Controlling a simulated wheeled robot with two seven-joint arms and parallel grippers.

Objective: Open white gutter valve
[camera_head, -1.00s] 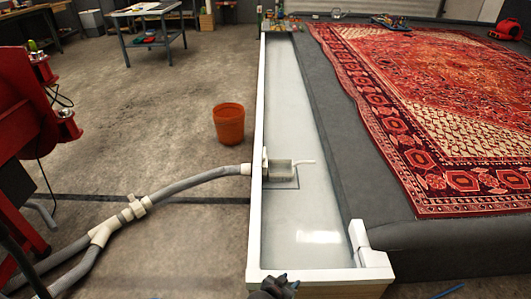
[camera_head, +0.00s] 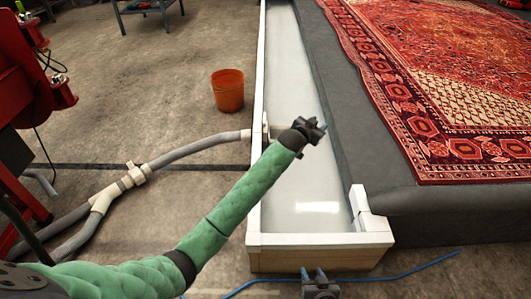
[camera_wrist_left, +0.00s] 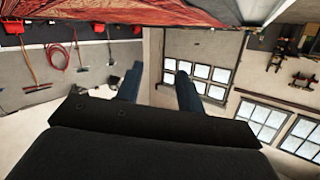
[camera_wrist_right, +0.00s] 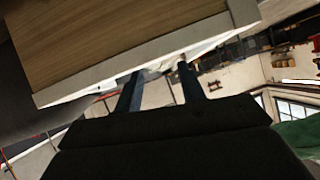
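The white gutter (camera_head: 310,190) runs away from me along the rug platform. A pale valve fitting (camera_head: 278,131) sits on its left wall, where a grey hose enters; my left gripper and wrist hide most of it, including its lever. My left gripper (camera_head: 321,129) is over the gutter, just right of the fitting; I cannot tell whether it touches anything. Its fingers (camera_wrist_left: 158,88) are apart with nothing between them. My right gripper (camera_head: 314,273) is in front of the gutter's near end, low in the head view. Its fingers (camera_wrist_right: 160,85) are apart and empty.
A grey hose (camera_head: 195,147) with a branching joint (camera_head: 135,174) lies left of the gutter. An orange bucket (camera_head: 228,90) stands on the floor. A red machine (camera_head: 30,85) is at far left. The patterned rug (camera_head: 440,90) covers the platform; a blue cable (camera_head: 410,270) lies in front.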

